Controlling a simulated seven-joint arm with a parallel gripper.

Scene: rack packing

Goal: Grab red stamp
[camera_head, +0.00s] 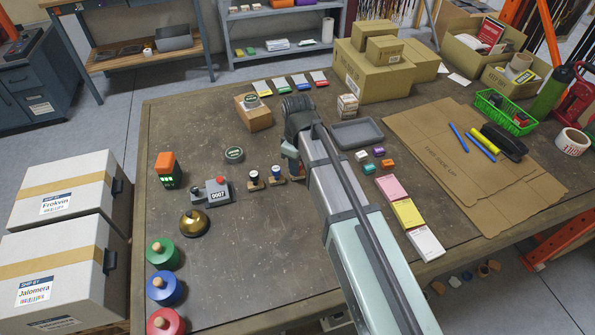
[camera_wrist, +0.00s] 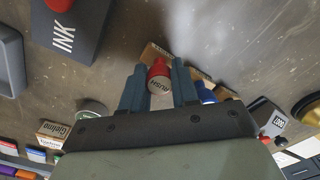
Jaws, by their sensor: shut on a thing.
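The red stamp (camera_wrist: 159,70) has a red handle with a round top marked RUSH and a wooden base. In the wrist view it stands between the two fingers of my gripper (camera_wrist: 158,85), which are shut on its handle. In the head view my gripper (camera_head: 291,152) is pointed down over the table, and my arm hides most or all of the red stamp. Other stamps stand just to its left in the head view: a dark-handled one (camera_head: 254,178) and a blue-handled one (camera_head: 276,175). A blue handle (camera_wrist: 206,93) also shows beside my right finger in the wrist view.
A grey INK box (camera_wrist: 70,35) stands close by in the wrist view. A numbering device (camera_head: 216,190), a brass bell (camera_head: 194,223) and an orange-topped item (camera_head: 165,163) stand left of the stamps. A grey tray (camera_head: 357,133) lies to the right. The front middle tabletop is clear.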

